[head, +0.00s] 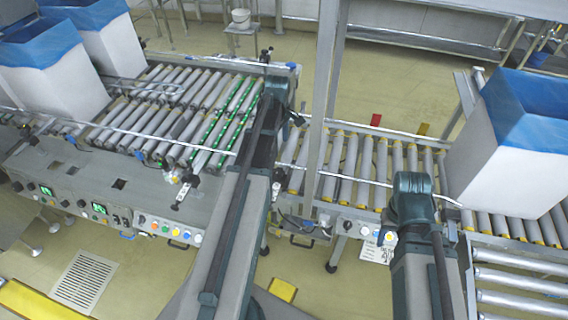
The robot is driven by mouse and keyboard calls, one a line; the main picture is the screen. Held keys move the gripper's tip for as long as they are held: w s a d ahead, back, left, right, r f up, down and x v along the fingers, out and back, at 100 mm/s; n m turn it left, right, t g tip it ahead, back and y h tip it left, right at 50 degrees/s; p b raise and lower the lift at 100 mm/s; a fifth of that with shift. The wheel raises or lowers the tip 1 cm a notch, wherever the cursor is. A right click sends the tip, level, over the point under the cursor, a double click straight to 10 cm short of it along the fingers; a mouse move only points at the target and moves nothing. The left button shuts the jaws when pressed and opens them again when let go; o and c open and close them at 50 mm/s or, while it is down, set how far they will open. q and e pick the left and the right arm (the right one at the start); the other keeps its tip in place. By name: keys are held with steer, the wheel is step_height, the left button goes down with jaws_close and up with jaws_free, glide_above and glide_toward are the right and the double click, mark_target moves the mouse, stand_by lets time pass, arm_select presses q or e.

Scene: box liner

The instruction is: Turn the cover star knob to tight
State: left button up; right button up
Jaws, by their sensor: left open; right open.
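Neither gripper can be made out. My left arm (236,225) rises from the bottom centre and its dark joint (279,88) covers part of the conveyor. My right arm (425,265) rises from the bottom right to a dark joint (412,190) in front of the rollers. I cannot tell which part is the cover star knob. Small black knobs show on the guide-rail clamps, one by the front rail (191,180) and one at the back (266,55). Their shape and setting are too small to read.
White boxes with blue liners stand on the conveyor at left (60,85) and right (505,160). A grey upright post (326,100) stands between my arms. A front panel carries buttons and green displays (99,208). A floor grate (85,278) lies at lower left.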

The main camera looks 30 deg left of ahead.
mark_target(279, 172)
arm_select(q)
steer(key=f+b, duration=0.9)
steer(key=s+f+b, duration=0.1)
steer(key=f+b, duration=0.4)
steer(key=shift+d, duration=0.25)
arm_select(e)
step_height(279, 172, down, 14)
steer(key=shift+s+d, duration=0.15)
steer(key=shift+s, duration=0.2)
arm_select(q)
steer(key=shift+r, duration=0.1)
arm_select(e)
steer(key=shift+r, duration=0.1)
arm_select(q)
jaws_close()
steer(key=shift+w+a, duration=0.1)
arm_select(e)
steer(key=shift+w, duration=0.2)
